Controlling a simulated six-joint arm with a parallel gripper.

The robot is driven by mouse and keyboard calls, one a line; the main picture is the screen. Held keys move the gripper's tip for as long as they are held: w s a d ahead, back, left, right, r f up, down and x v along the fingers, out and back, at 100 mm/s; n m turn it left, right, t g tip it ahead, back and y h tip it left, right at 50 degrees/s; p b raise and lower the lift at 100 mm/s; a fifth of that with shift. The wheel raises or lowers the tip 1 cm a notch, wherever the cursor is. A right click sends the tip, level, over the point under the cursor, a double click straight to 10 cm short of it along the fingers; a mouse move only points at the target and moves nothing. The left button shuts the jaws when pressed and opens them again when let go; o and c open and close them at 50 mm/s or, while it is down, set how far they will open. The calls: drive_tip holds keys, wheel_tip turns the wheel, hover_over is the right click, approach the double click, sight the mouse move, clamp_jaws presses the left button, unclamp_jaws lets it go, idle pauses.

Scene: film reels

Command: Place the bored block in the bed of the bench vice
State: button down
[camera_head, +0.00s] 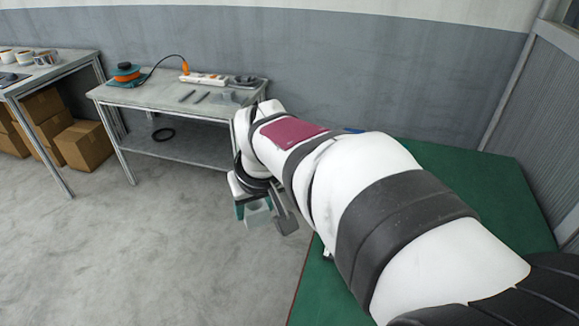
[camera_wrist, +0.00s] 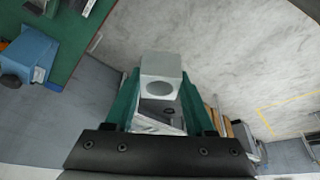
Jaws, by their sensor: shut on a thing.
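The bored block (camera_wrist: 161,64) is a light grey cube with a round dark bore in one face. My gripper (camera_wrist: 158,85) is shut on it, with green fingers on both sides. In the head view the block (camera_head: 257,215) hangs in my gripper (camera_head: 256,208) over the floor, left of the green bench. A blue body with grey metal parts, apparently the bench vice (camera_wrist: 28,54), shows at the left of the wrist view, well apart from the block. In the head view my arm hides most of that area; only a small blue patch (camera_head: 354,131) shows. The vice's bed cannot be made out.
The green bench top (camera_head: 470,180) lies under and behind my arm. A grey side table (camera_head: 150,97) with an orange-and-blue tool, a power strip and small parts stands at the back. Cardboard boxes (camera_head: 88,143) sit at the left. The floor in front is clear.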

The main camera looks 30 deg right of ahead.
drive_tip(key=s+a+r+n, duration=0.1)
drive_tip(key=s+a, duration=0.1)
drive_tip(key=a, duration=0.3)
drive_tip(key=s+d+f+m+h, duration=0.1)
drive_tip(key=s+d+f+m, duration=0.3)
drive_tip(key=d, duration=0.6)
drive_tip(key=w+d+f+m+g+h, duration=0.15)
drive_tip(key=d+f, duration=0.35)
drive_tip(key=d, duration=0.5)
drive_tip(key=s+d+f+m, duration=0.3)
drive_tip(key=d+f, duration=0.2)
drive_tip(key=d, duration=0.5)
drive_tip(key=shift+m, duration=0.25)
drive_tip(key=f, duration=1)
drive_tip(key=shift+s+d+f, duration=0.1)
drive_tip(key=shift+d+f, duration=0.1)
drive_tip(key=shift+f, duration=0.1)
drive_tip(key=shift+c, duration=1.3)
unclamp_jaws()
